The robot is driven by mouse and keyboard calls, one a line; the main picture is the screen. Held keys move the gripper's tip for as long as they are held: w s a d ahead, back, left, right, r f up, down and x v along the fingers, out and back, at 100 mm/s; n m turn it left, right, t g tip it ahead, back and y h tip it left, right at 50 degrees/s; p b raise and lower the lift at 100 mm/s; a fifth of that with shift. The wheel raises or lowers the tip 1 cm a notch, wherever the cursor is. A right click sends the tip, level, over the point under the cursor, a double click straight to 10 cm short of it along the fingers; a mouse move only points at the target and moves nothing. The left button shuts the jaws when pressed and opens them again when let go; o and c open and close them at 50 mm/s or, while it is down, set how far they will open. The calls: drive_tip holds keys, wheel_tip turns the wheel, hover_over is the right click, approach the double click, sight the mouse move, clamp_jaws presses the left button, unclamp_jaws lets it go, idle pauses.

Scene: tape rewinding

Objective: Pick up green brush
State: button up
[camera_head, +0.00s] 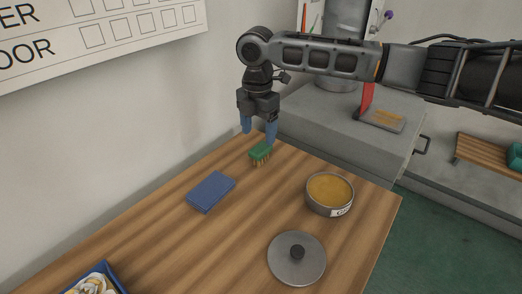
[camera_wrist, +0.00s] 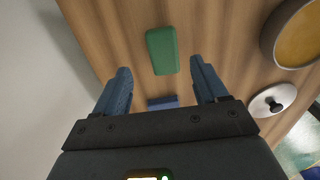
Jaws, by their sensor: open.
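The green brush (camera_head: 261,152) lies on the wooden table near its far end, bristles down, with its green back up. It also shows in the wrist view (camera_wrist: 162,50), ahead of the fingers and between their lines. My gripper (camera_head: 258,131) points down above the table, right by the brush in the head view. Its two blue fingers are apart, and they also show in the wrist view (camera_wrist: 160,82) with nothing between them. I cannot tell the exact height of the fingertips above the brush.
A blue block (camera_head: 211,191) lies nearer on the table (camera_head: 170,245). A round pot with orange contents (camera_head: 330,190) and a grey lid (camera_head: 297,260) stand to the right. A blue tray (camera_head: 112,277) is at the bottom left. The wall (camera_head: 120,120) runs along the left.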

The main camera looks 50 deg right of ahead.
sight(261, 147)
drive_tip(key=shift+s+f+p, duration=0.2)
drive_tip(key=shift+f+p, duration=0.05)
drive_tip(key=shift+f, duration=1.3)
drive_tip(key=shift+s+f+p, duration=0.2)
drive_tip(key=shift+f+p, duration=0.05)
drive_tip(key=shift+f, duration=1.3)
drive_tip(key=shift+c, duration=0.4)
drive_tip(key=c, duration=1.1)
drive_tip(key=shift+r, duration=0.1)
drive_tip(key=shift+r, duration=0.55)
wheel_tip(261, 147, up, 3)
drive_tip(key=shift+w+f+b, duration=0.1)
drive_tip(key=shift+b, duration=0.3)
drive_tip(key=s+d+r+b, duration=0.1)
drive_tip(key=s+d+r, duration=0.6)
drive_tip(key=s+d, duration=0.1)
drive_tip(key=shift+d, duration=0.35)
